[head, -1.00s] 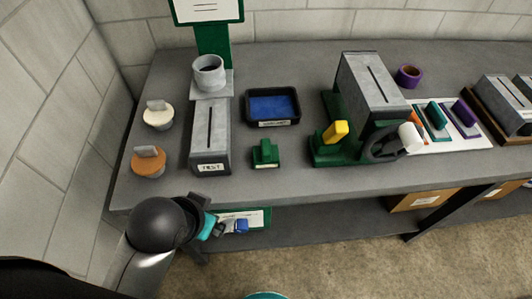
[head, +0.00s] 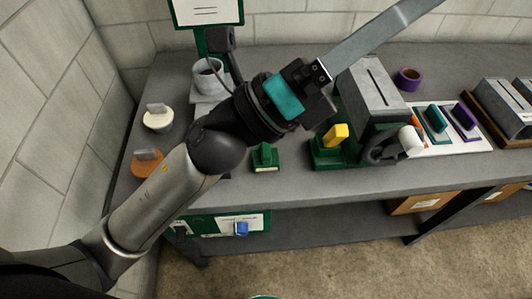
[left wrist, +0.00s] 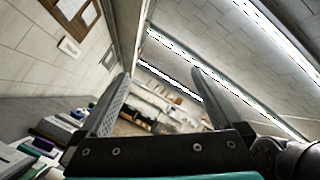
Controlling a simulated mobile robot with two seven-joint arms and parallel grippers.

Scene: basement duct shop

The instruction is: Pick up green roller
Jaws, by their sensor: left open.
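A small green block-shaped piece with a raised grip and a pale label (head: 265,158) stands on the grey bench near its front edge; I cannot tell for sure that it is the green roller. A teal-green handled piece (head: 436,120) stands on a white sheet at the right. My left gripper (head: 415,15) is raised above the bench, its long grey fingers pointing up and right, away from both pieces. In the left wrist view the fingers (left wrist: 160,75) are spread with nothing between them.
A green stand with a yellow block (head: 336,133) and a taller grey slotted box (head: 372,88) stand right of the green piece. A purple ring (head: 409,78) and a purple handled piece (head: 466,114) are farther right. White (head: 158,118) and orange (head: 147,163) knobs sit at left.

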